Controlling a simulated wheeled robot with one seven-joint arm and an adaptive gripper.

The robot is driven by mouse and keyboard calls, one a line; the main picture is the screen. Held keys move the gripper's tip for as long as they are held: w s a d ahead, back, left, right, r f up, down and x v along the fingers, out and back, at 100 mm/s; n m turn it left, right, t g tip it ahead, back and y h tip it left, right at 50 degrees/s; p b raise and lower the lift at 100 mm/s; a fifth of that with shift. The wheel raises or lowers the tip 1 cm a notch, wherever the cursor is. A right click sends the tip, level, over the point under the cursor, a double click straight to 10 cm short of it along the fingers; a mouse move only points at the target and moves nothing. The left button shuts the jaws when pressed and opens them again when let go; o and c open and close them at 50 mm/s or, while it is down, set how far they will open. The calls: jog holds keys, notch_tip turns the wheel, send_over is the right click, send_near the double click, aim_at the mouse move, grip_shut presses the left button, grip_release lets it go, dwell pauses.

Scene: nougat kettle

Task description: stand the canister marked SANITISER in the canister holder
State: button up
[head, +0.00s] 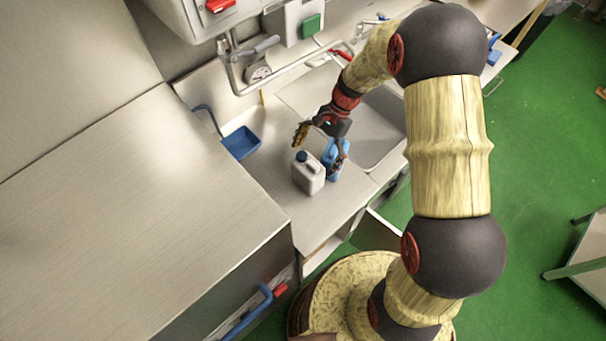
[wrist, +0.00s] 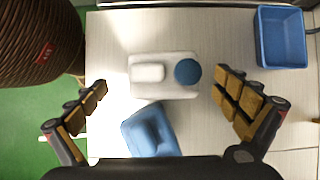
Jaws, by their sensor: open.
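A white canister (head: 307,175) with a dark blue cap stands upright on the steel counter. From above, the wrist view shows the canister's body (wrist: 165,90), its pale handle and its round cap. A blue canister-like thing (head: 334,160) is close beside it, and it also shows in the wrist view (wrist: 150,131). No marking is readable on either. My gripper (head: 320,148) is open above them. In the wrist view its fingers (wrist: 163,83) are spread to both sides of the white canister, with nothing held. I cannot tell for sure which thing is the canister holder.
An open blue box (head: 240,143) with a curved blue handle is on the counter near the wall, also in the wrist view (wrist: 281,38). A sink (head: 379,130) lies to the right. A pipe (head: 290,72) runs above the counter. A large steel cabinet (head: 130,215) is at the left.

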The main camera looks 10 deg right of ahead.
aim_at(300, 181)
jog(key=x, duration=0.9)
jog(key=shift+w, duration=0.35)
jog(key=shift+c, duration=0.8)
jog(key=shift+w+r, duration=0.1)
jog(key=c, duration=2)
